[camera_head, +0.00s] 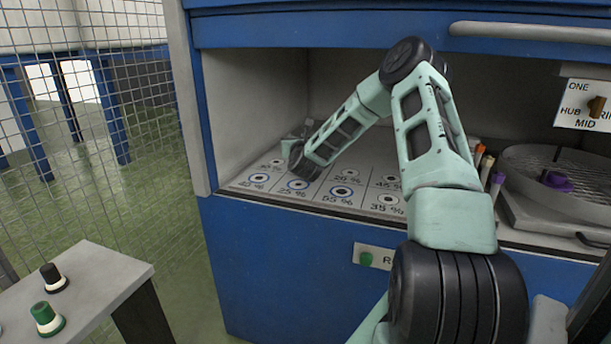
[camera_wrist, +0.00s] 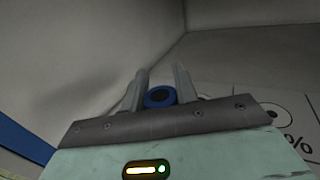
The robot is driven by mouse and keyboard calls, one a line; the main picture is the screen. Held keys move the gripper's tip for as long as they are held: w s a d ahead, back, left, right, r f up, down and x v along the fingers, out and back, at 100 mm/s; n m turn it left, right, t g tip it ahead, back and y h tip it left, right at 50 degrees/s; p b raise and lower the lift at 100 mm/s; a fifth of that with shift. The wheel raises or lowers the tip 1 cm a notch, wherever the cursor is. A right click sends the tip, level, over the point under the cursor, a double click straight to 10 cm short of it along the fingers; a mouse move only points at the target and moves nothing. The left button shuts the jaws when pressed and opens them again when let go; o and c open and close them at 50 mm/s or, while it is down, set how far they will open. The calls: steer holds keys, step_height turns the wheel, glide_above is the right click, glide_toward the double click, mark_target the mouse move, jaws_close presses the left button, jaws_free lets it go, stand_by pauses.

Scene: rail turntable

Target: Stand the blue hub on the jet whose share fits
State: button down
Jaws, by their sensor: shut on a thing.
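The blue hub (camera_wrist: 158,97) is a small blue ring with a dark centre, held between the two fingers of my gripper (camera_wrist: 161,82). In the head view my wrist hides the fingers and hub at the back left of the jet panel. The pale jet panel (camera_head: 316,194) has several round jets in two rows, each with a printed percentage. Front row labels read about 40%, 25% (camera_head: 297,184), 55% (camera_head: 343,191) and 35% (camera_head: 388,198). Back row labels are partly hidden by my arm. In the wrist view one jet (camera_wrist: 275,113) shows at the right.
A round turntable (camera_head: 572,172) with a purple hub (camera_head: 555,181) stands at the right. Capped tubes (camera_head: 496,185) stand between it and the panel. A selector sign (camera_head: 584,106) hangs above. Cabinet walls close in the left and back. A side table (camera_head: 90,290) carries buttons.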

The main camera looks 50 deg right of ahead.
step_height(320, 180, down, 9)
steer(key=shift+r, duration=0.1)
stand_by(0.3)
steer(key=c, duration=1.1)
jaws_free()
steer(key=shift+f, duration=0.2)
